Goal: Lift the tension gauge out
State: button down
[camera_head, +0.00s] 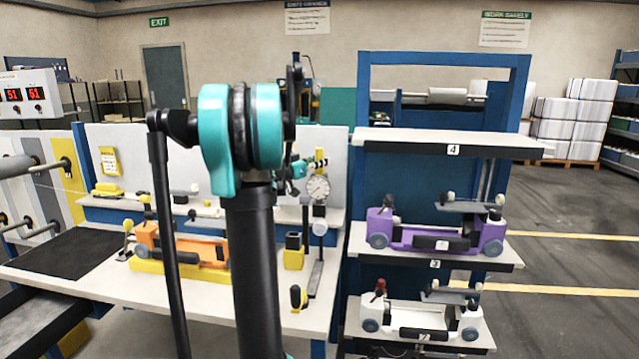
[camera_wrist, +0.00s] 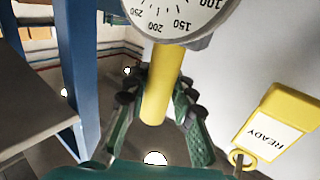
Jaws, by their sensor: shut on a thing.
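The tension gauge has a round white dial (camera_head: 318,188) and a yellow stem (camera_head: 320,155) above it. In the wrist view the dial (camera_wrist: 170,12) is at the top edge, partly cut off, with the yellow stem (camera_wrist: 157,100) running down between the green fingers. My gripper (camera_head: 313,164) is shut on this stem, and the wrist view shows its fingers (camera_wrist: 160,105) on both sides. In the head view the gauge is upright over the right end of the workbench. A dark upright stands beside and below it; I cannot tell whether they touch.
A yellow cup (camera_head: 293,257) and a small yellow-and-black item (camera_head: 298,297) stand on the bench (camera_head: 200,300). An orange carriage (camera_head: 180,245) is farther left. A blue rack (camera_head: 365,120) with purple (camera_head: 410,237) and white (camera_head: 400,316) carriages stands close on the right. A yellow READY tag (camera_wrist: 273,128) hangs near my gripper.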

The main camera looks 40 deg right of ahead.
jog(key=shift+r, duration=3.5)
